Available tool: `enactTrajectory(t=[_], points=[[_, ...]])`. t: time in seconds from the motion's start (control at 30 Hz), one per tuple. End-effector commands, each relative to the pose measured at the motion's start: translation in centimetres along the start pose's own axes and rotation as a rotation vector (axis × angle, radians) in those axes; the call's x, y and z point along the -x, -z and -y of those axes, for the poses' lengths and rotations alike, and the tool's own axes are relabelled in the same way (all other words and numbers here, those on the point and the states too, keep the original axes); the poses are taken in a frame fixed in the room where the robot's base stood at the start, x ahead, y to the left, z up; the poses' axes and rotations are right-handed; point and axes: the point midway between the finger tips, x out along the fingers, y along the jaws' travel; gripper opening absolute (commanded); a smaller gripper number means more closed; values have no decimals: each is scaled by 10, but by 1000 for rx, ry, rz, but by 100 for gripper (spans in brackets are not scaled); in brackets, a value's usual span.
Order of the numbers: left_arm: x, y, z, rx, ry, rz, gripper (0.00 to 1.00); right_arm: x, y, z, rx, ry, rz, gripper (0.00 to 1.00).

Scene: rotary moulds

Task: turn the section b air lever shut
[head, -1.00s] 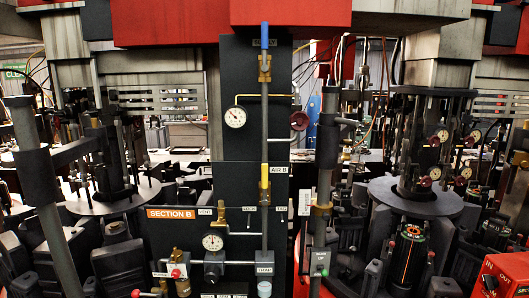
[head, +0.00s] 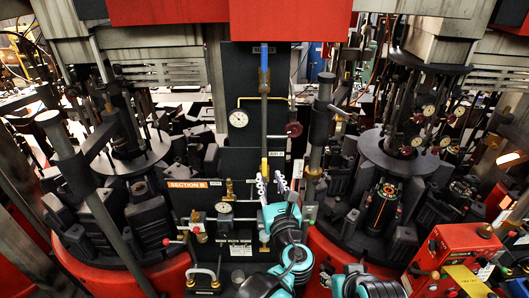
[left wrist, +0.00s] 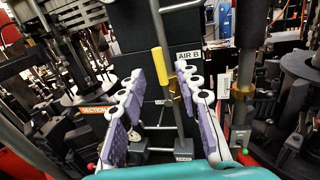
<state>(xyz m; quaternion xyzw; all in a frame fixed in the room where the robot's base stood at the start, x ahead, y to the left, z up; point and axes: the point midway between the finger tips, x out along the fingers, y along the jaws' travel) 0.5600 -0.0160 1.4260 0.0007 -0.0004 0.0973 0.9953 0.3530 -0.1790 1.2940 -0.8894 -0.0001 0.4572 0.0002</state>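No contact with the lever is visible. My right gripper's fingers do not show.
A blue-handled lever (head: 264,78) sits higher on the same pipe. A gauge (head: 238,118) and a lower gauge (head: 223,207) are left of the pipe. A thick dark post (head: 320,125) stands close on the right. A red control box (head: 455,262) is at lower right.

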Motion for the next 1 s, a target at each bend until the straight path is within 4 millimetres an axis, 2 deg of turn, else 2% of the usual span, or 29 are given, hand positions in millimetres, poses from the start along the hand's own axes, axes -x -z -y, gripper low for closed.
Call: enactTrajectory(t=[0.43, 0.6, 0.83, 0.87, 0.97, 1.0], points=[[-65, 0, -1, -1, -3, 0, 33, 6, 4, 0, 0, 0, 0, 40], [-75, 1, -1, 0, -2, 0, 33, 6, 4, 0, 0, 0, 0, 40], [-76, 1, -1, 1, -1, 0, 33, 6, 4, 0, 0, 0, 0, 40], [-76, 1, -1, 1, -1, -1, 28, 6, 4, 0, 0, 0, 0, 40], [-76, 1, -1, 1, -1, -1, 2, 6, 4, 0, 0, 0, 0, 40], [-75, 1, -1, 1, -1, -1, 0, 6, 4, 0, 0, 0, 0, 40]])
